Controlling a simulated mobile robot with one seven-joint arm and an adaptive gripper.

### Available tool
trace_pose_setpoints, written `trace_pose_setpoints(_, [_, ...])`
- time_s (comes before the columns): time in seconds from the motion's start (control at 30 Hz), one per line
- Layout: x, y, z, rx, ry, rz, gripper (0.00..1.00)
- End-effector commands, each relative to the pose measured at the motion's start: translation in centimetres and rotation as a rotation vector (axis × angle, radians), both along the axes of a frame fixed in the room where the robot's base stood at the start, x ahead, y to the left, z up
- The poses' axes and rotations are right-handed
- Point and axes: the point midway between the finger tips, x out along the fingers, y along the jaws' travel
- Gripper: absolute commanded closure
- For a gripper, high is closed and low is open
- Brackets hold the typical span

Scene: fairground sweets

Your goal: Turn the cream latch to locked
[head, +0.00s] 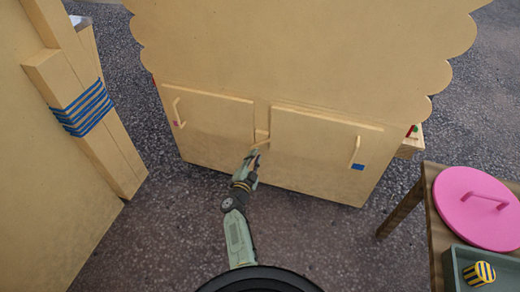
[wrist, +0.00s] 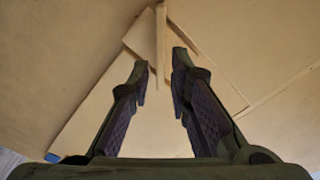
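The cream latch (head: 262,142) is a small bar on the front of a cream cabinet, between its two doors. In the head view the bar lies slanted, its lower left end close to my gripper (head: 255,156). In the wrist view the latch (wrist: 161,45) is a narrow upright strip seen in the gap between the fingertips of my gripper (wrist: 160,65). The fingers are apart, with space on both sides of the strip. I cannot tell whether either finger touches it. My gripper partly hides the area below the latch in the head view.
A wooden table with a pink lid (head: 470,212) and green tray (head: 450,270) stands right. A cream post (head: 85,110) stands left. Dark floor is clear between.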

Motion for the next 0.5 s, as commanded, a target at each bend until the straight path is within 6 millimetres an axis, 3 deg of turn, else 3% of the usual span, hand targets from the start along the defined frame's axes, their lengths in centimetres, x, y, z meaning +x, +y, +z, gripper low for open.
trace_pose_setpoints(0.2, [3.8,-1.3,-0.4,0.000,-0.002,-0.001,0.82])
trace_pose_setpoints(0.5, [5.8,-1.9,0.0,0.000,-0.001,0.001,0.82])
